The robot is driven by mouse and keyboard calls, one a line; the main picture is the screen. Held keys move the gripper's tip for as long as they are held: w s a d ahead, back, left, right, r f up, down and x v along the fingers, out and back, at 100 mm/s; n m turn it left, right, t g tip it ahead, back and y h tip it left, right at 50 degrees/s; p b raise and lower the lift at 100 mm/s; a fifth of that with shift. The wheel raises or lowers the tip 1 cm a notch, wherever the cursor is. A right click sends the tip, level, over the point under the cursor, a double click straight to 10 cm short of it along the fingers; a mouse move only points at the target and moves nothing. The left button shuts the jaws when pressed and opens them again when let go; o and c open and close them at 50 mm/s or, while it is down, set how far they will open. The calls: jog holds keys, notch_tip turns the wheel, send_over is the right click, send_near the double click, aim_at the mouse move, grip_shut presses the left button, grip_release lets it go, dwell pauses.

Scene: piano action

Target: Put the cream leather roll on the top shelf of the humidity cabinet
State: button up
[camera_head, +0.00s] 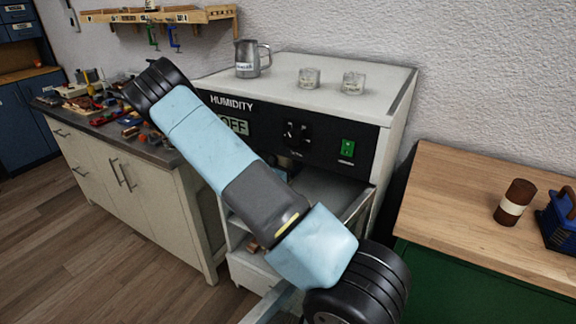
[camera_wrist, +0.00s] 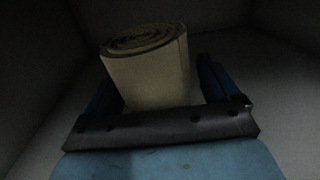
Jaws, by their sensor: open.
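The cream leather roll (camera_wrist: 150,72) stands upright in the wrist view, its spiral end on top, on a pale surface in a dim, walled space. My gripper (camera_wrist: 160,88) is open, with one blue finger on each side of the roll; whether they touch it is unclear. The humidity cabinet (camera_head: 272,112) stands mid-picture in the head view, its front open below a black panel reading OFF. My arm crosses in front of it and hides much of the interior. The gripper and roll are not visible in the head view.
A metal jug (camera_head: 247,58) and two glass jars (camera_head: 309,78) stand on the cabinet top. A cluttered workbench (camera_head: 125,170) is at left. A wooden-topped bench (camera_head: 460,205) at right holds a brown cylinder with a pale band (camera_head: 515,203) and a blue toolbox (camera_head: 560,218).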

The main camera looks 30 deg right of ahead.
jog(key=v, duration=1.2)
jog(key=shift+r, duration=0.1)
jog(key=shift+c, duration=0.3)
dwell(1.3)
